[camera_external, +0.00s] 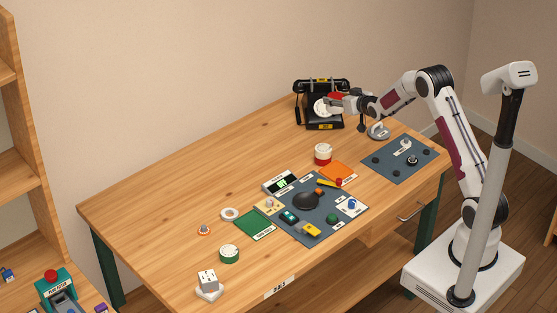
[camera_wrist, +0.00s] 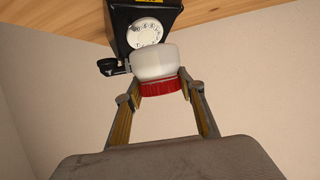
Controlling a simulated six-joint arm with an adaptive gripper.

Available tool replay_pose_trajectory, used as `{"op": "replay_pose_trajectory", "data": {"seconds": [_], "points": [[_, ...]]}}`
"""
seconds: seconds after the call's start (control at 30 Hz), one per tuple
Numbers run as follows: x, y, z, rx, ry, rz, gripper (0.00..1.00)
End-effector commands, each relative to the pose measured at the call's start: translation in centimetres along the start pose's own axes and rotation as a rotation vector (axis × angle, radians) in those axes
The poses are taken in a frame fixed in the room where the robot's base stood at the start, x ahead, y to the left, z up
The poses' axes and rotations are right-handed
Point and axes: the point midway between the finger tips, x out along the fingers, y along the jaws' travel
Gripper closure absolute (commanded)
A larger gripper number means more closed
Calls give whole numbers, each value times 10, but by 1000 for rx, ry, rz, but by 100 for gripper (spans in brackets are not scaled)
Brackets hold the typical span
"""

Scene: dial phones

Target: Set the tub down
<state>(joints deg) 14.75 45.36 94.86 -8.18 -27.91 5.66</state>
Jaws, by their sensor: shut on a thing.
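My gripper (camera_external: 341,103) is shut on a tub (camera_external: 335,96) with a red lid, in front of the black dial phone (camera_external: 327,122) at the back of the table. In the wrist view, which looks upside down, the tub (camera_wrist: 153,63) is a white round body with a ribbed red lid between the fingertips of my gripper (camera_wrist: 161,86). The phone (camera_wrist: 118,24) with its white dial shows behind it. The tub appears held above the tabletop (camera_external: 180,190). The external view mostly hides its white body.
A blue-grey mat (camera_external: 325,222) holds several small items. Another mat (camera_external: 398,165) lies at right, near a grey round-based object (camera_external: 378,132). The table's left side is clear.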

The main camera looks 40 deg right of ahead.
Motion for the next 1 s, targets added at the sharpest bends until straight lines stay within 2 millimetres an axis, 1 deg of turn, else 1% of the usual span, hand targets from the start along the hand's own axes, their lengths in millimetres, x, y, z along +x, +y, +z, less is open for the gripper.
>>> {"op": "replay_pose_trajectory", "data": {"seconds": [0.03,0.1,0.2,0.27,0.37,0.57,0.67,1.0], "points": [[-9,17,4,4,-2,11,85],[-20,32,10,7,-2,18,85],[-34,47,19,9,-2,21,85],[-42,52,24,8,-2,19,85],[-52,52,33,4,-1,7,85],[-61,40,45,-8,-1,-22,85],[-62,37,41,-11,2,-28,85],[-61,38,42,-10,0,-26,85]]}}
